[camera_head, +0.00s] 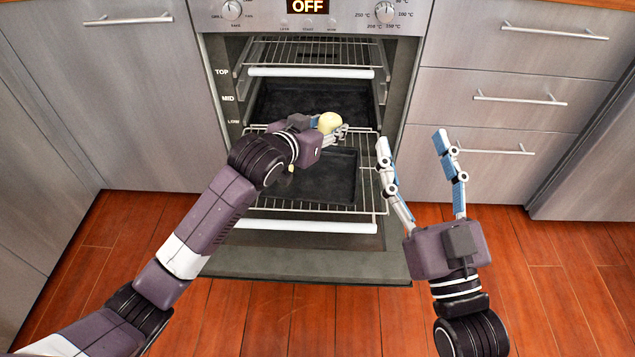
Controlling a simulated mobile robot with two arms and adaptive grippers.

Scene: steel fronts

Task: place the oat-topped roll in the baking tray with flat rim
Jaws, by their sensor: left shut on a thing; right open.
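A pale yellow roll (328,121) is held in my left gripper (336,129), which is shut on it inside the open oven's front. Its oat topping is too small to make out. A dark baking tray (354,180) rests on the pulled-out lower rack, below and in front of the held roll; my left arm hides part of its left side. Another dark tray (290,100) shows further back in the oven. I cannot tell from the rims which tray is the flat-rimmed one. My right gripper (411,141) is open and empty, to the right of the rack.
The oven door (320,262) is folded down in front, its display reading OFF. An upper wire rack (310,52) sits above the held roll. Steel drawers (520,95) with bar handles stand to the right, steel cabinets (120,90) to the left. The wooden floor is clear.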

